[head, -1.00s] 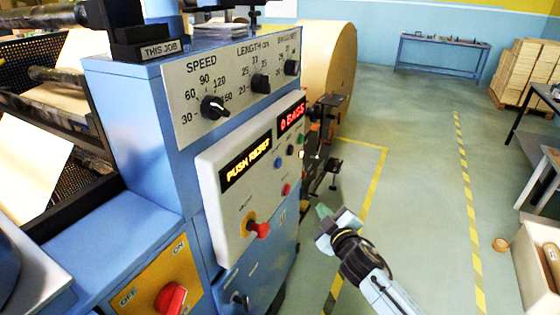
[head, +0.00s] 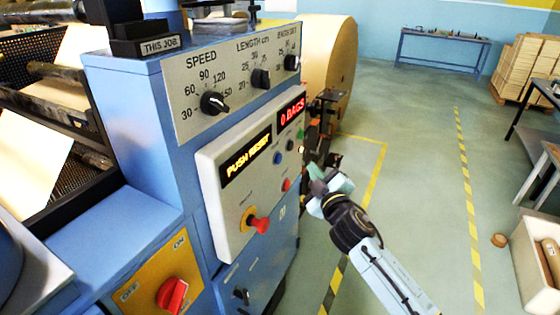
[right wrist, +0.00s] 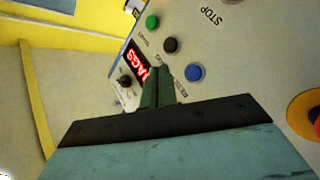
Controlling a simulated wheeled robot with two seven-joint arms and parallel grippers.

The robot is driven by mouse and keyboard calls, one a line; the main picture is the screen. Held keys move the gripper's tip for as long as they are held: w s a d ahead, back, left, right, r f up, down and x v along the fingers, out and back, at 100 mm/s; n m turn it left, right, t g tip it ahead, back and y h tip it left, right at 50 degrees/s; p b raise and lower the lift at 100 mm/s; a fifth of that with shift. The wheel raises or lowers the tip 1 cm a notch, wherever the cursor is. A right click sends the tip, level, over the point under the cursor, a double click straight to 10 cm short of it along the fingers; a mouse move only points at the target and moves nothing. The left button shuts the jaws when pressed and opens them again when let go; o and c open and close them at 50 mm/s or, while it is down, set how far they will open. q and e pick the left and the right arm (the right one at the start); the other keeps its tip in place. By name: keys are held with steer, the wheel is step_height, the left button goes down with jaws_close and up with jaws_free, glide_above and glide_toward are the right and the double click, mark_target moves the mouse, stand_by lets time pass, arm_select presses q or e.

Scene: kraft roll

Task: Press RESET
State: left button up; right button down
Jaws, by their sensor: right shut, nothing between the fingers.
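The control panel (head: 235,190) on the blue machine shows "PUSH RESET" on one display (head: 246,160) and "0 BAGS" on another (head: 291,111). Its buttons include a blue one (head: 277,158), a black one (head: 290,145), a green one (head: 300,134) and a red one (head: 286,184). I cannot read a RESET label on any button. My right gripper (head: 318,182) is shut and empty, just right of the panel. In the right wrist view its fingers (right wrist: 158,85) point at the panel, near the blue button (right wrist: 195,73), with the black button (right wrist: 170,45) beyond. Contact is not visible.
A red knob (head: 260,225) sticks out low on the panel. A yellow plate with a red switch (head: 172,295) is below left. Speed and length dials (head: 213,103) are above. A large paper roll (head: 335,60) stands behind.

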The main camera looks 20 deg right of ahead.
mark_target(278, 158)
steer(key=w+a+b, duration=0.1)
steer(key=w+a, duration=0.3)
steer(key=shift+w+b, duration=0.35)
steer(key=shift+a, duration=0.15)
stand_by(1.8)
steer(key=shift+w+a, duration=0.25)
steer(key=shift+w, duration=0.05)
steer(key=shift+w+a+b, duration=0.3)
steer(key=shift+w+b, duration=0.05)
stand_by(0.7)
stand_by(0.4)
steer(key=shift+s+d+p, duration=0.45)
steer(key=shift+s+d, duration=0.1)
steer(key=shift+s, duration=0.1)
steer(key=shift+d, duration=0.1)
